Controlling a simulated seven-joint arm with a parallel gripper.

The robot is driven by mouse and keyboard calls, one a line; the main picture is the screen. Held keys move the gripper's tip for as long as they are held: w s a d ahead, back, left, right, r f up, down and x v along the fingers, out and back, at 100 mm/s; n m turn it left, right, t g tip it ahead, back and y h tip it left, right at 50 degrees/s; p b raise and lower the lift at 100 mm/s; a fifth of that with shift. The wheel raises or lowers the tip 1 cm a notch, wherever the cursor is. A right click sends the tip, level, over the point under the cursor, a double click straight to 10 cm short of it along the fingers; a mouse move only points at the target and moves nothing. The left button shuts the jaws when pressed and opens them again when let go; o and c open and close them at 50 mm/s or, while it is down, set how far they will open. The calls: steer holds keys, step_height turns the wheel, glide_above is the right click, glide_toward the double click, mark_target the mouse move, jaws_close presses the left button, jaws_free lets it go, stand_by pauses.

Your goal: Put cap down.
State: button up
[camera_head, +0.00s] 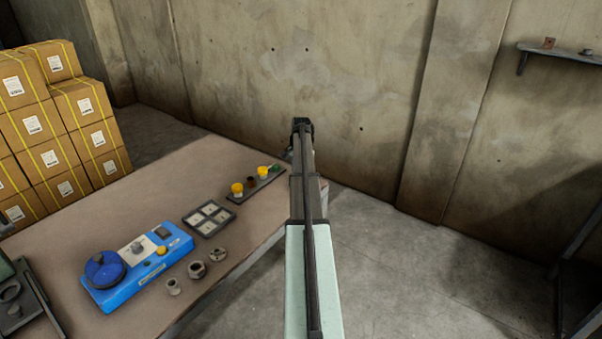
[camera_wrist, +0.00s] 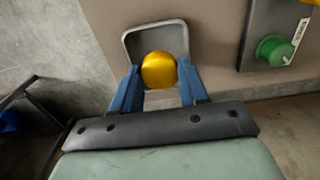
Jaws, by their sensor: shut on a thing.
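A yellow round cap (camera_wrist: 158,70) sits between the blue fingers of my gripper (camera_wrist: 158,68) in the wrist view. The gripper is shut on it. Behind the cap in that view is a small grey tray (camera_wrist: 130,43) with a raised rim, at the edge of the table. The cap overlaps the tray's near part in the picture; I cannot tell whether it touches it. In the head view my arm hides the gripper and the held cap.
A dark strip (camera_head: 250,188) with yellow, dark and green knobs lies on the table (camera_head: 140,195). A blue device (camera_head: 125,285), a grey four-part tray (camera_head: 209,218) and several metal nuts (camera_head: 197,269) are nearer. Cardboard boxes (camera_head: 50,125) stand left. Concrete walls are behind.

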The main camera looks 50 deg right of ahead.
steer(key=shift+f, duration=0.6)
steer(key=o, duration=1.1)
steer(key=shift+c, duration=0.2)
step_height(320, 180, up, 13)
steer(key=shift+r, duration=0.15)
stand_by(0.4)
